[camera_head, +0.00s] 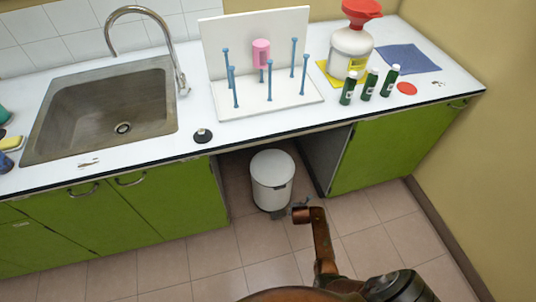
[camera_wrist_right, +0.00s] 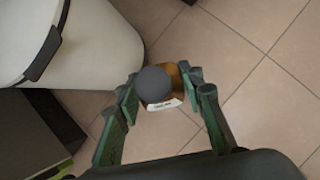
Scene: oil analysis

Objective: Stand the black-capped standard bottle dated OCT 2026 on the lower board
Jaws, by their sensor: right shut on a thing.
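My right gripper (camera_wrist_right: 157,88) is shut on a small bottle with a dark grey-black cap (camera_wrist_right: 153,84). The bottle has an amber-brown body and a white label edge (camera_wrist_right: 165,104) with tiny marks, and its date cannot be read. The cap faces the wrist camera, and most of the bottle is hidden below it. In the head view my right arm reaches in from the bottom, its end (camera_head: 301,208) over the floor in front of the bin; the bottle cannot be made out there. I cannot pick out the lower board. My left gripper is not in view.
A white bin (camera_head: 272,180) stands under the counter, close to my right gripper. Green cabinets (camera_head: 385,150) flank the gap. On the counter (camera_head: 240,130) are a pegged rack (camera_head: 265,100), several green bottles (camera_head: 368,85), a red-topped container (camera_head: 350,50) and a blue cloth (camera_head: 408,58).

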